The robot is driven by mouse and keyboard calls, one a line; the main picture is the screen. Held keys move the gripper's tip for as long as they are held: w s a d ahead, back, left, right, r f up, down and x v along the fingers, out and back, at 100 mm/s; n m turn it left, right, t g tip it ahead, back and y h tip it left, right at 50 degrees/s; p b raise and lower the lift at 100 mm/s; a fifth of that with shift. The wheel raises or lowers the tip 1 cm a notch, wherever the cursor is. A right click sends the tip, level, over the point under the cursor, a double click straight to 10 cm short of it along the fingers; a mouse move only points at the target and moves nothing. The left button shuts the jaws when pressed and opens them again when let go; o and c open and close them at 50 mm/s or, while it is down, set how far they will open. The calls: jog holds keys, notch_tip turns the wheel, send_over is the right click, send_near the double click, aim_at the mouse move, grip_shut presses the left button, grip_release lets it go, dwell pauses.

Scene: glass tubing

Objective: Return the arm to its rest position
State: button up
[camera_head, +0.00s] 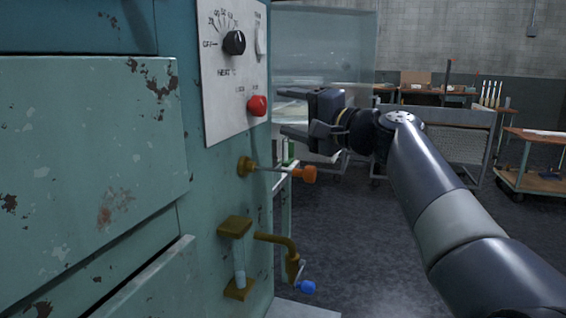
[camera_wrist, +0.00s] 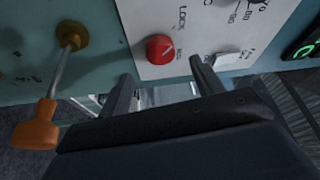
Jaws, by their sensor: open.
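My gripper (camera_head: 294,112) is at the end of my arm, in the middle of the head view, pointing left toward the teal machine (camera_head: 225,180). In the wrist view its two fingers (camera_wrist: 160,82) stand apart with nothing between them. The red knob (camera_head: 257,106) on the white control panel (camera_head: 208,80) is near the fingers; in the wrist view the red knob (camera_wrist: 160,48) shows just beyond them, and I see no contact. The orange-handled lever (camera_head: 303,174) sticks out from the machine below my gripper.
A black dial (camera_head: 234,43) and a white switch (camera_head: 260,42) are on the panel. A brass pipe with a blue handle (camera_head: 306,287) juts out lower down. A clear glass-like enclosure (camera_head: 325,50) is behind my gripper. Carts (camera_head: 535,180) stand at the back right; the floor (camera_head: 350,230) between is open.

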aim_at(263, 107)
jog(key=x, duration=0.7)
jog(key=shift+a, duration=0.1)
jog(key=shift+w, duration=0.1)
jog(key=shift+p, duration=0.3)
